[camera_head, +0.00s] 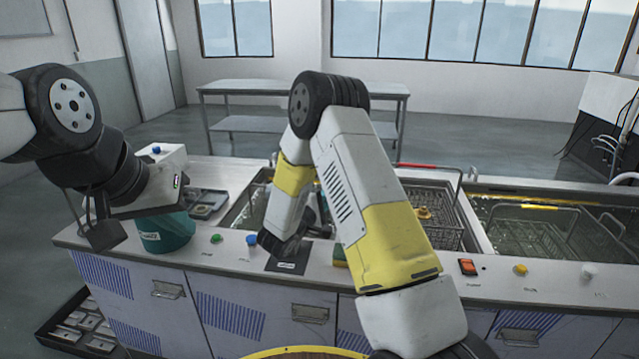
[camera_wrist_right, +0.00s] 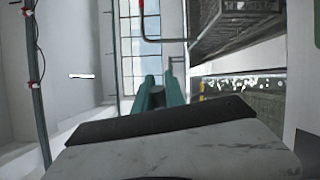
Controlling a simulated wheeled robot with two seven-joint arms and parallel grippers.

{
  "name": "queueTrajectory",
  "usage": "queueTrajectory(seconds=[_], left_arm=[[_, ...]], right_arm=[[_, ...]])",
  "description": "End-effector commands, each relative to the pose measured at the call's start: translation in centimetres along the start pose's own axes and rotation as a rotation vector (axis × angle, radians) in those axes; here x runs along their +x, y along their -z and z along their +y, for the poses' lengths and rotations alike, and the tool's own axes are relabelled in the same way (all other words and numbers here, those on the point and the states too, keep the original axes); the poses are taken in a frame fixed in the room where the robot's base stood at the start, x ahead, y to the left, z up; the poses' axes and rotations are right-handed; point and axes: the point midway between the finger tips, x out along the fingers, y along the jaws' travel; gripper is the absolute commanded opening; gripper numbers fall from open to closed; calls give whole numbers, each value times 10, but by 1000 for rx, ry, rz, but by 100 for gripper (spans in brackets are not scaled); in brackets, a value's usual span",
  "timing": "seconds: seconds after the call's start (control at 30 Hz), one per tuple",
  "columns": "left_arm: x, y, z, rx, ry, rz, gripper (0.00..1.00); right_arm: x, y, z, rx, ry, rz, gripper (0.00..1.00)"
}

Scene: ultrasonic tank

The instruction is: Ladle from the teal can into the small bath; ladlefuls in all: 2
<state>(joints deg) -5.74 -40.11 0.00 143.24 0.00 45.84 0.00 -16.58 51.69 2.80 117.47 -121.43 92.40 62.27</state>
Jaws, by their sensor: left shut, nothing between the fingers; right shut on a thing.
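The teal can (camera_head: 168,232) stands on the left of the counter, partly behind my left gripper (camera_head: 104,236), which is shut and empty at its near left side. Its contents are hidden. My right arm reaches over the middle of the counter and hides much of the left bath (camera_head: 240,207). My right gripper (camera_wrist_right: 159,95) shows in the right wrist view, shut on a dark piece that I take for the ladle's handle (camera_wrist_right: 157,98). The ladle's bowl is not visible, so I cannot tell whether it is filled. A larger bath (camera_head: 545,232) lies to the right.
A wire basket (camera_head: 430,215) with a red handle sits in the bath beside my right arm. Buttons and a red switch (camera_head: 467,267) line the counter's front edge. A small tray (camera_head: 208,204) lies behind the can. A metal table (camera_head: 250,88) stands farther back.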

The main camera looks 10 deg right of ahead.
Motion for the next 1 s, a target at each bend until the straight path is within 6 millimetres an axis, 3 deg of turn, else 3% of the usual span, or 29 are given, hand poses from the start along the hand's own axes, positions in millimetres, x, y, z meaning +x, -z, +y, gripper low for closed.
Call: queueTrajectory(seconds=[0.53, 1.0], left_arm=[[0, 0, 0, 0, 0, 0, 0], [0, 0, 0, 0, 0, 0, 0]], right_arm=[[0, 3, -58, 286, 1, 1, 0], [0, 6, -72, 362, 0, 0, 0]])
